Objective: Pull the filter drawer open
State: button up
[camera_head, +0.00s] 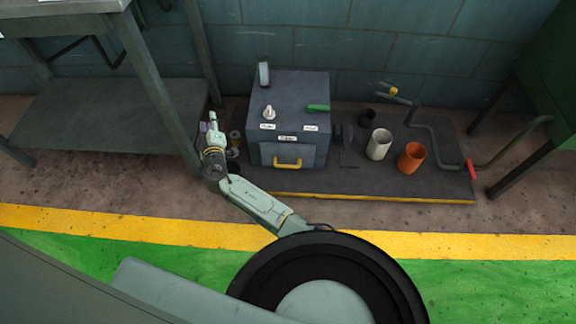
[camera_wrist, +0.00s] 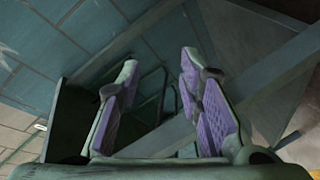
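The filter drawer (camera_head: 287,155) is set in the front of a dark grey box and has a yellow handle (camera_head: 287,163). It looks shut, its face flush with the box front. My gripper (camera_head: 208,126) is left of the box, near the table leg, and apart from the handle. In the wrist view my gripper (camera_wrist: 160,100) shows its purple-padded fingers spread with a gap between them and nothing held. The drawer and handle are not visible in the wrist view.
The box (camera_head: 287,100) has a white knob (camera_head: 267,111) and a green lever (camera_head: 318,107) on top. A white cup (camera_head: 379,144) and an orange cup (camera_head: 411,157) stand to its right. A metal table (camera_head: 150,80) stands at left.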

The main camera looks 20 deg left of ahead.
jog(key=w+d+f+n+t+h, duration=0.1)
jog(key=d+f+h, duration=0.2)
jog(key=d+f, duration=1.15)
jog(key=n+h+b, duration=0.1)
jog(key=n+h, duration=0.1)
send_near(285, 167)
jog(key=f, duration=0.1)
jog(key=shift+t, duration=0.3)
jog(key=b+x, duration=0.7)
jog(key=x, duration=0.2)
jog(key=shift+f+b, duration=0.15)
jog(key=shift+b, duration=0.25)
jog(key=shift+w+a+b, duration=0.15)
jog(key=shift+w+b, duration=0.25)
jog(key=shift+w, duration=0.35)
grip_shut()
